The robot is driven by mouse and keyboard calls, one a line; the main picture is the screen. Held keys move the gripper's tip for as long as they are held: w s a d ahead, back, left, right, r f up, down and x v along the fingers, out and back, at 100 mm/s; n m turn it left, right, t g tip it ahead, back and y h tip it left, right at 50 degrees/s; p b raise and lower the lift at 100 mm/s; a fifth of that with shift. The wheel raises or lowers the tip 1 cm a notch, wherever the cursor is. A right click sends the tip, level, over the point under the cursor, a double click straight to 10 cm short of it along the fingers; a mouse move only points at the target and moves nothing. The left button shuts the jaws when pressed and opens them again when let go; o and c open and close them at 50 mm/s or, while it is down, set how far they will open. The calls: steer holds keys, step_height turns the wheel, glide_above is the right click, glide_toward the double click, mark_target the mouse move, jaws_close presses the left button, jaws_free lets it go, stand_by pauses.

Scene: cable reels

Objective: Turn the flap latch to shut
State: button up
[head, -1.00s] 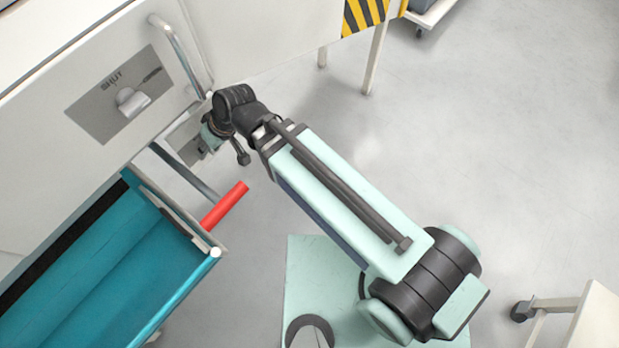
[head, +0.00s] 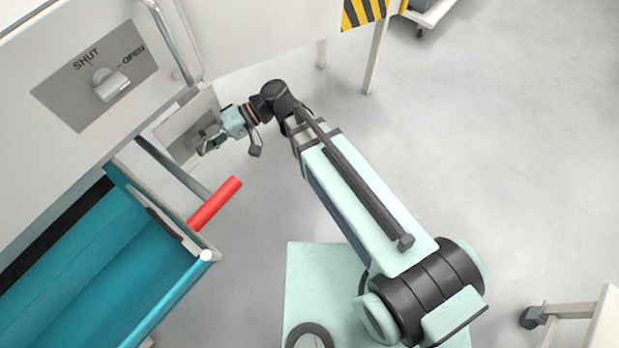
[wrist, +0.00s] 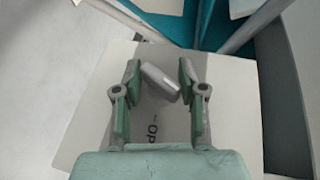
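My gripper (head: 208,143) is at a light panel (head: 170,147) on the low side of the white cabinet, beside the teal drawer. In the wrist view my gripper (wrist: 160,84) is open, with one finger on each side of a small grey latch handle (wrist: 161,82). The handle lies slanted between the pads, and small gaps seem to show on both sides. Letters "OP" show on the panel below it; the rest is hidden by my gripper. A second grey plate (head: 70,95) marked SHUT and OPEN, with a metal knob (head: 110,85), is higher up on the cabinet.
A bent metal rail (head: 170,40) runs near the plate. A striped yellow and black board (head: 365,12) stands behind. The grey floor to the right is mostly clear.

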steer(key=shift+f+m+g+y, duration=0.2)
steer(key=shift+m+g+y, duration=0.25)
steer(key=shift+y, duration=0.35)
steer(key=shift+w+d+r+g+y, duration=0.15)
steer(key=shift+w+d+g+y, duration=0.1)
steer(key=shift+y, duration=0.15)
steer(key=v, duration=1.7)
steer(key=s+d+f+m+t+h+p, duration=0.1)
steer(key=s+d+f+m+h+p, duration=0.1)
steer(key=f, duration=0.4)
steer(key=s+d+f+m+t+h+p, duration=0.1)
steer(key=s+d+f+h+p, duration=0.1)
steer(key=d+f, duration=0.3)
steer(key=s+d+f+m+t+h+p, duration=0.1)
steer(key=s+d+f+m+h+p, duration=0.1)
steer(key=f, duration=0.7)
steer(key=s+d+h, duration=0.1)
steer(key=d+h, duration=0.1)
steer(key=shift+s+f+m+t+h, duration=0.15)
steer(key=shift+s+m+t+h, duration=0.15)
steer(key=shift+s+m, duration=0.05)
